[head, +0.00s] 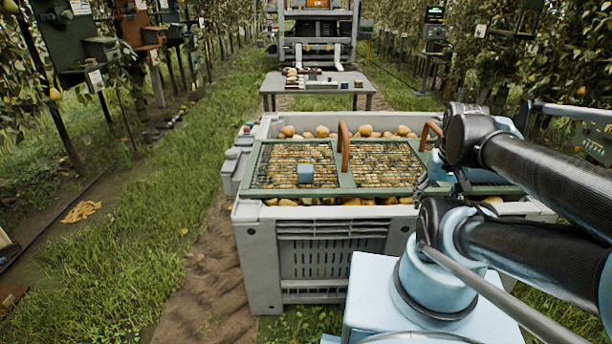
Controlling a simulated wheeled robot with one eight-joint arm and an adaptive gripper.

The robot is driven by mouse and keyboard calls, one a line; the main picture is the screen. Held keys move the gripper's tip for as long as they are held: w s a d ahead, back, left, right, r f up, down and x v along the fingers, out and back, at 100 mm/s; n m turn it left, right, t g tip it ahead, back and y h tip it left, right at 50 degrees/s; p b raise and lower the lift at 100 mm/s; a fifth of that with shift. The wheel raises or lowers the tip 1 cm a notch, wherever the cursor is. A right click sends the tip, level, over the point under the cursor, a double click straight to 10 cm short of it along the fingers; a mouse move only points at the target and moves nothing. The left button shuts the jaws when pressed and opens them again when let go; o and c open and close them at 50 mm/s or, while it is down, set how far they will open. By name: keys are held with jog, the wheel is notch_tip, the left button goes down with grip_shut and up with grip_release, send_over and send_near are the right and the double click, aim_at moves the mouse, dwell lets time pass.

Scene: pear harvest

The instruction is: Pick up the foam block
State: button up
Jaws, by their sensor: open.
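A small blue-grey block (305,173), which looks like the foam block, lies on the left mesh panel of a green frame (345,180) that covers a crate of pears. It sits close to the front bar of the frame. My gripper (428,186) is above the right end of the frame, well to the right of the block and apart from it. It is open with nothing seen in it. Its fingers are small and partly hidden by my arm.
The grey crate (260,250) is full of pears. Two brown handles, left (343,145) and right (430,132), rise from the frame. A table (318,84) with small items stands behind. Grass lies left; green and brown boxes (72,40) line the trees.

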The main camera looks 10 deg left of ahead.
jog(key=w+a+r+m+y, duration=0.1)
jog(key=w+a+r+m, duration=0.35)
jog(key=w+a, duration=0.2)
jog(key=m+g+y, duration=0.3)
jog(key=m, duration=0.8)
send_over(307, 168)
jog(key=d, duration=0.6)
jog(key=shift+n, duration=0.25)
jog(key=x, duration=1.1)
jog(key=shift+w+a, duration=0.3)
jog(key=shift+a, duration=0.1)
jog(key=shift+w+x, duration=0.15)
jog(key=shift+x, duration=0.8)
jog(key=shift+w+x, duration=0.15)
jog(key=shift+x, duration=1.6)
jog(key=shift+r, duration=0.1)
jog(key=c, duration=1.1)
